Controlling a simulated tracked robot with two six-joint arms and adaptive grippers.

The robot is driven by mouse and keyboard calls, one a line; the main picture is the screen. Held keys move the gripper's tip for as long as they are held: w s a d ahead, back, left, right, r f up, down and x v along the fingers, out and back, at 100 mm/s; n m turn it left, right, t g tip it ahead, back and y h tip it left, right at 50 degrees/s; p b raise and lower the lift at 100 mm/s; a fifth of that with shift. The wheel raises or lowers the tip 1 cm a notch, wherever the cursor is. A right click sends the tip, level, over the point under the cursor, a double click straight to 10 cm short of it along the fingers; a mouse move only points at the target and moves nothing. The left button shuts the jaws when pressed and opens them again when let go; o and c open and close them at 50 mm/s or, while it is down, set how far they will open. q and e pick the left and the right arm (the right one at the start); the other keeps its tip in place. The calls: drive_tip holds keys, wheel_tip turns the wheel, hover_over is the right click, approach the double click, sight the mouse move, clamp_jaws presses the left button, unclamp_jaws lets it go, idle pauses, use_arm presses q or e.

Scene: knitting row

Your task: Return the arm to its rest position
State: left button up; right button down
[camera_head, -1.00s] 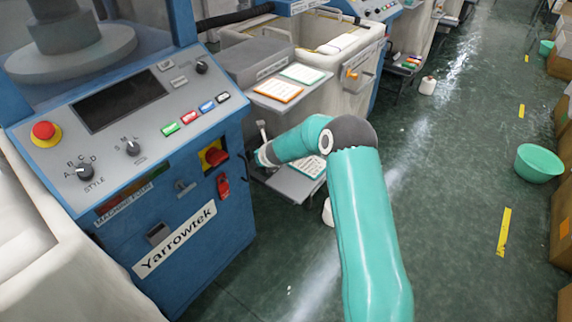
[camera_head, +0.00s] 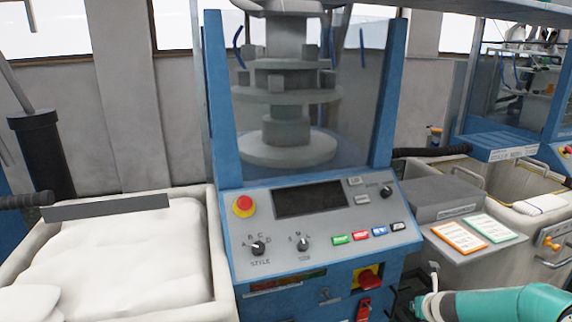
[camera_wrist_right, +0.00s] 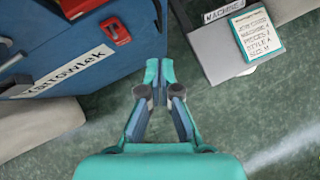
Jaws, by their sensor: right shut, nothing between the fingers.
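My right arm (camera_head: 505,304), teal, comes in at the lower right of the head view. Its wrist end lies just right of the blue knitting machine's (camera_head: 260,297) lower front, and its fingertips cannot be made out there. In the right wrist view my right gripper (camera_wrist_right: 159,72) is shut and empty, its teal fingertips together above the dark green floor. The machine's blue side with the Yarrowtek label (camera_wrist_right: 62,72) is left of the fingers in that view. My left gripper is not in view.
A control panel (camera_head: 325,250) with a red stop button (camera_head: 243,206) faces me. A grey shelf holds an orange-edged card (camera_head: 459,238) and a green-edged card (camera_head: 492,229). A white-filled bin (camera_head: 115,262) stands left. The floor (camera_wrist_right: 245,105) below the gripper is clear.

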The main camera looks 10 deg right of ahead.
drive_tip(key=s+a+f+m+g+y+p, duration=0.1)
drive_tip(key=s+a+f+m+g+y, duration=0.2)
drive_tip(key=a, duration=0.6)
drive_tip(key=s+a+f+m+g+y+p, duration=0.1)
drive_tip(key=s+a+f+m+p, duration=0.1)
drive_tip(key=s+a+f, duration=0.5)
drive_tip(key=s+a+f+m+g+y+p, duration=0.1)
drive_tip(key=s+a+f+m+g+y, duration=0.15)
drive_tip(key=a, duration=0.75)
use_arm(q)
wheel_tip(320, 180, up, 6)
drive_tip(key=shift+p, duration=0.6)
use_arm(e)
drive_tip(key=s+a+f+m, duration=0.1)
drive_tip(key=s+a+m, duration=0.2)
drive_tip(key=s+m, duration=0.4)
drive_tip(key=s+a+m+g, duration=0.1)
drive_tip(key=s+a+m, duration=0.2)
drive_tip(key=s+m, duration=0.5)
drive_tip(key=m, duration=1.2)
drive_tip(key=shift+s+a+f, duration=0.25)
drive_tip(key=shift+a+f, duration=0.15)
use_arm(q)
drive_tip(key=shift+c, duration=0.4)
use_arm(e)
drive_tip(key=c, duration=1.9)
unclamp_jaws()
